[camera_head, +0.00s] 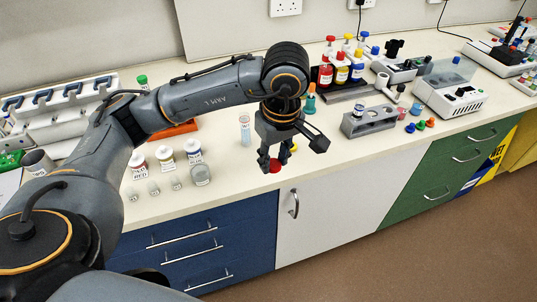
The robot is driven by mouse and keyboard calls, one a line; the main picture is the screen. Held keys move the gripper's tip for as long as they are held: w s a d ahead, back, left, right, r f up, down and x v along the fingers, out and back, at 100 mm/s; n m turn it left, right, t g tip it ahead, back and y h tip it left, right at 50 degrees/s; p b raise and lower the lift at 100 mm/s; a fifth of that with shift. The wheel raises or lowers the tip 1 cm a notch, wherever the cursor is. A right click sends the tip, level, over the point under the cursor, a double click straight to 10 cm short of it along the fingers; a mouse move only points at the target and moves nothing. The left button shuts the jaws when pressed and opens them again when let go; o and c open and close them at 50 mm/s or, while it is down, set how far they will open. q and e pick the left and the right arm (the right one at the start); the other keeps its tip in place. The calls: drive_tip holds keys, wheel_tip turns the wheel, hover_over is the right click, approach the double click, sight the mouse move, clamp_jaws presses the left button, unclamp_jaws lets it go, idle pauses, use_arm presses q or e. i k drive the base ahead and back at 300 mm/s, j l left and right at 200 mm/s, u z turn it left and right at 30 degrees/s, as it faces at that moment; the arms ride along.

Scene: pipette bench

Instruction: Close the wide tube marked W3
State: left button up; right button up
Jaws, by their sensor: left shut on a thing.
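My left gripper (272,162) hangs over the front edge of the bench, pointing down, shut on a small red cap (275,167). Its fingers hide part of the cap. A grey rack (372,124) stands to the right of the gripper, with at least one tube (360,111) in it. The marks on the tubes are too small to read, so I cannot tell which one is W3. Loose blue (411,128), green (421,125) and orange-red (431,122) caps lie on the bench beside the rack. My right gripper is not in view.
Labelled jars (194,152) and small vials stand at the left front. A clear tube (245,130) stands left of the gripper. Colour-topped bottles (342,70) and a white device (450,97) are behind and right.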

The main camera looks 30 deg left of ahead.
sight(244, 116)
drive_tip(key=j+u, duration=0.15)
drive_tip(key=j, duration=1.5)
